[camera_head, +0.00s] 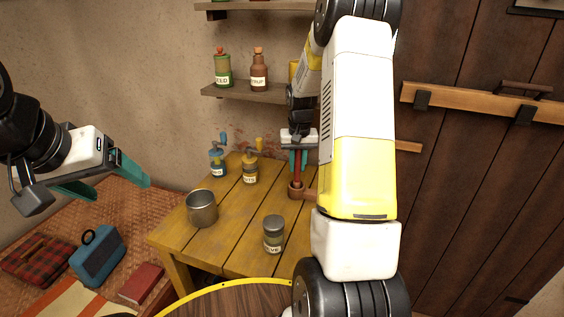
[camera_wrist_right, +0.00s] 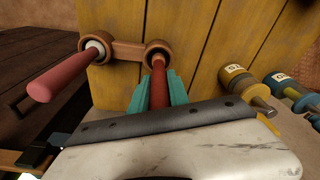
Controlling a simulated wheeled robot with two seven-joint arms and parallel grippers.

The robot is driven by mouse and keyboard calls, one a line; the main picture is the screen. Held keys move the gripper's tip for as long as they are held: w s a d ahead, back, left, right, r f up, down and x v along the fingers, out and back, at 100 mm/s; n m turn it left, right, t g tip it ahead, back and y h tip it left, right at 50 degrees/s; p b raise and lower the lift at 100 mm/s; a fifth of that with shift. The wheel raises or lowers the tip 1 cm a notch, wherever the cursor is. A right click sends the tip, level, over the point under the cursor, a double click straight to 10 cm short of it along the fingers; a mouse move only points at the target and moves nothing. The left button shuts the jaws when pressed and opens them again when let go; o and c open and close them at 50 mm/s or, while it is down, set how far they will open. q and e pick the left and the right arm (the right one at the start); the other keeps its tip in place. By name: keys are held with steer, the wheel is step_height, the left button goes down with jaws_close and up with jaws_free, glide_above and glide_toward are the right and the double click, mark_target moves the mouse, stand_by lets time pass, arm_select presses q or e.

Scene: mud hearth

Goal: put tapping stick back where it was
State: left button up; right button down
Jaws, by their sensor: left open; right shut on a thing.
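The tapping stick, a red rod (camera_wrist_right: 158,88), is between the teal fingers of my right gripper (camera_wrist_right: 159,95), which is shut on it. In the head view the stick (camera_head: 297,173) hangs upright below my right gripper (camera_head: 298,158). Its lower end meets one ring of a brown two-ring holder (camera_head: 296,190) on the yellow table. The wrist view shows this ring of the holder (camera_wrist_right: 127,47) around or just under the stick's end; I cannot tell how deep it sits. My left gripper (camera_head: 122,190) is open and empty, left of the table.
Another red-handled stick (camera_wrist_right: 58,78) stands in the holder's other ring. The yellow table (camera_head: 235,235) also bears a metal cup (camera_head: 202,208), a labelled jar (camera_head: 273,234), and blue (camera_head: 217,160) and yellow (camera_head: 250,168) grinders. A bottle shelf (camera_head: 250,93) is above.

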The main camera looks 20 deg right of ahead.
mark_target(297, 183)
steer(key=shift+f, duration=1.15)
steer(key=shift+f, duration=0.1)
steer(key=c, duration=1.3)
jaws_free()
steer(key=shift+o, duration=0.2)
